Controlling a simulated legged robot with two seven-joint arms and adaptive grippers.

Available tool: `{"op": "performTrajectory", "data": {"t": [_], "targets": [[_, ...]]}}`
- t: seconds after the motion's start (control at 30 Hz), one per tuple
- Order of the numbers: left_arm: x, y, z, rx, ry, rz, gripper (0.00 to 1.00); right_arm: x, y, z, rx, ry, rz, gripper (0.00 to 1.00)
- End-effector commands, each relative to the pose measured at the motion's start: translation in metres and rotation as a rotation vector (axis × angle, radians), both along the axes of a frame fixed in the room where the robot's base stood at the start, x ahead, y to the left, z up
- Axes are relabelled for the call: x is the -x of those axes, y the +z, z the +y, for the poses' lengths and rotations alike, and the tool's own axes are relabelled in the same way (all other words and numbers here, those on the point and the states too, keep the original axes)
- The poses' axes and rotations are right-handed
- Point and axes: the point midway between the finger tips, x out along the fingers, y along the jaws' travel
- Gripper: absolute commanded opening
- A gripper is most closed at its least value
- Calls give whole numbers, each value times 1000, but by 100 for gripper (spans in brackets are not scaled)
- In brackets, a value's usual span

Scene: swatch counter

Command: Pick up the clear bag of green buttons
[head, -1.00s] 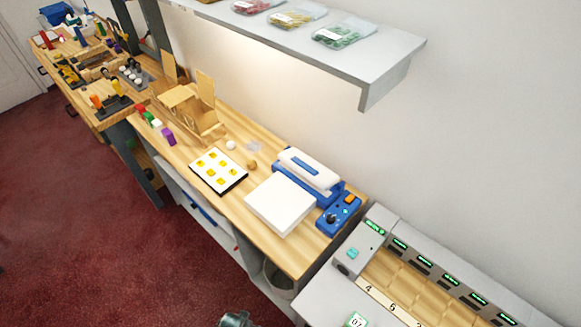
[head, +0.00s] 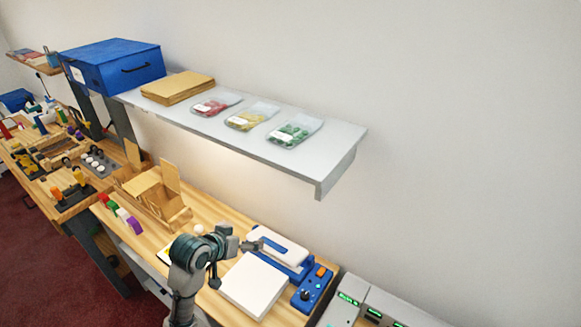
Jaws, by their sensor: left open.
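The clear bag of green buttons (head: 294,132) lies flat on the grey wall shelf (head: 335,155), the rightmost of three bags in a row, with a white label on it. My left gripper (head: 258,245) is open and empty. In the picture it is below the shelf and the green bag, over the wooden counter by the blue and white sealing device. My right gripper is not in view.
A clear bag of yellow buttons (head: 252,117) and one of red buttons (head: 215,104) lie left of the green bag. Brown envelopes (head: 178,87) and a blue box (head: 112,65) stand further left. The shelf's right end is bare. Below are a blue sealer (head: 310,290) and a white block (head: 254,284).

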Motion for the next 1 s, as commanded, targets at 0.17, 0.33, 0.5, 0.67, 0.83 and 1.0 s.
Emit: {"op": "performTrajectory", "data": {"t": [0.17, 0.33, 0.5, 0.67, 0.83, 1.0], "targets": [[-18, 154, -16, 29, -80, -154, 100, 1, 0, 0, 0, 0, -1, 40], [3, 273, -26, 33, -150, -262, 100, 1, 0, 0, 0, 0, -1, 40], [30, 342, -31, 29, -190, -325, 100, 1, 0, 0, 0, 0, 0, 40], [33, 357, -36, 27, -203, -337, 100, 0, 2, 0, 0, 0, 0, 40], [7, 345, -55, 29, -204, -333, 100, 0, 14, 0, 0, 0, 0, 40], [-22, 330, -77, 29, -203, -335, 100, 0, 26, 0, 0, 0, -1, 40]]}}
